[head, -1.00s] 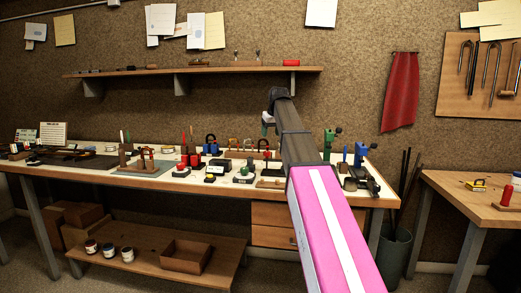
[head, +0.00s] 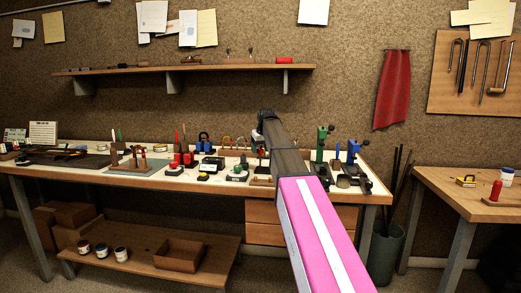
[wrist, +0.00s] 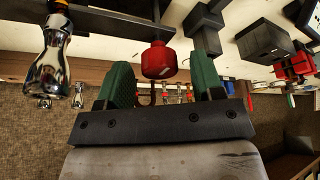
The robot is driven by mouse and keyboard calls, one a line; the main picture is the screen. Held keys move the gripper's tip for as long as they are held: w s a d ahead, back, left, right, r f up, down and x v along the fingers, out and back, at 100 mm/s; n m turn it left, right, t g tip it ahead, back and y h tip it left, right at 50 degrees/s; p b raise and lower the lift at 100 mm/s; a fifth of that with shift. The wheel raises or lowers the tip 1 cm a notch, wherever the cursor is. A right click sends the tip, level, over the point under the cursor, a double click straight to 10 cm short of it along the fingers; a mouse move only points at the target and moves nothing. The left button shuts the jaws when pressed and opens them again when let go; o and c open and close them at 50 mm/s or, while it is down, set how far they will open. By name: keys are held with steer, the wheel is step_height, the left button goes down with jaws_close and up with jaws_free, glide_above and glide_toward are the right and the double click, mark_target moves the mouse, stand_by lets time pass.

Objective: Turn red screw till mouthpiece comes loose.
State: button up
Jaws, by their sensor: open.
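A red screw head (wrist: 158,62) on a thin rod shows in the wrist view, joined to a dark metal bar (wrist: 110,24). My gripper (wrist: 162,80), with two green finger pads, is open. The red head shows between the pads, with a gap on each side; whether it is at fingertip depth I cannot tell. A shiny chrome piece (wrist: 45,75), shaped like a mouthpiece, is left of the gripper, apart from it. In the head view my arm reaches over the workbench (head: 225,190); the gripper and the screw are hidden or too small to tell.
The bench holds several small tools, among them a green clamp-like tool (head: 321,145) and a blue one (head: 352,150) right of my arm. In the wrist view a red-and-black device (wrist: 293,67) stands at the right. A side table (head: 450,190) is at the right.

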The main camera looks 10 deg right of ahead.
steer(key=c, duration=0.9)
steer(key=shift+m, duration=0.3)
steer(key=m+h, duration=0.2)
steer(key=m, duration=0.3)
steer(key=shift+a, duration=0.1)
steer(key=m+h, duration=0.1)
steer(key=m, duration=0.1)
steer(key=m+g+h, duration=0.1)
steer(key=m, duration=0.2)
steer(key=shift+a+m, duration=0.1)
steer(key=shift+m, duration=0.2)
steer(key=m+g, duration=0.1)
steer(key=m, duration=0.1)
steer(key=m+h, duration=0.1)
steer(key=m, duration=0.2)
steer(key=shift+w+m+g, duration=0.2)
steer(key=shift+m+g, duration=0.1)
steer(key=shift+g, duration=0.1)
steer(key=m+g, duration=0.1)
steer(key=m, duration=0.3)
steer(key=shift+a+m+g+h, duration=0.1)
steer(key=shift+m+g+h, duration=0.2)
steer(key=shift+m+g, duration=0.1)
